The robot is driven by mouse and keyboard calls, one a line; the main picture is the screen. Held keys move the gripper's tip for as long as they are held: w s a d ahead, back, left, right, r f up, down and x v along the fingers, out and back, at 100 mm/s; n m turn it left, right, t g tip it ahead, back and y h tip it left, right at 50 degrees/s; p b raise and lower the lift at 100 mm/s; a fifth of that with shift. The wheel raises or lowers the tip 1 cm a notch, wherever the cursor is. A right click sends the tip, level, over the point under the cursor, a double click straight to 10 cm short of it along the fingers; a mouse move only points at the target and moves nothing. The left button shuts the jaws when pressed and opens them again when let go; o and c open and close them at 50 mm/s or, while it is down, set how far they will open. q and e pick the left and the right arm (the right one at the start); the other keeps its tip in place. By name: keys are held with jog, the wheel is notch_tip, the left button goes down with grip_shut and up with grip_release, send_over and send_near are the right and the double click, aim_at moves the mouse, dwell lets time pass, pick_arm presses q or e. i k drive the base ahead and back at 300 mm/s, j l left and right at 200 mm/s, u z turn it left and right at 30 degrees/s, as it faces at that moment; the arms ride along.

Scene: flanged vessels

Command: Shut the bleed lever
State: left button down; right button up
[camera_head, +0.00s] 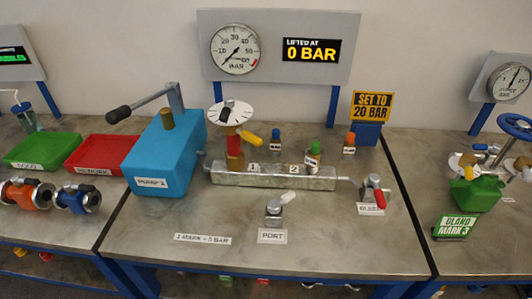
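The bleed lever (380,198) has a red handle on a small grey valve at the right end of the metal manifold block (275,178). Its handle points down toward the front of the bench. A small white label (370,209), too blurred to read surely, sits just below it. A thin pipe joins the valve to the block. Whether the valve is open or shut cannot be told from the handle alone. Neither of my grippers shows in the head view.
A blue pump (158,158) with a black-gripped handle stands left of the block. A white-levered valve (275,212) labelled PORT stands in front. The gauge (236,48) is behind; the display (311,50) reads 0 BAR. The bench front (330,245) is clear.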

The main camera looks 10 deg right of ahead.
aim_at(374, 180)
jog(key=z, duration=1.35)
jog(key=i+l+u, duration=0.1)
jog(key=l, duration=0.85)
jog(key=i+u, duration=0.05)
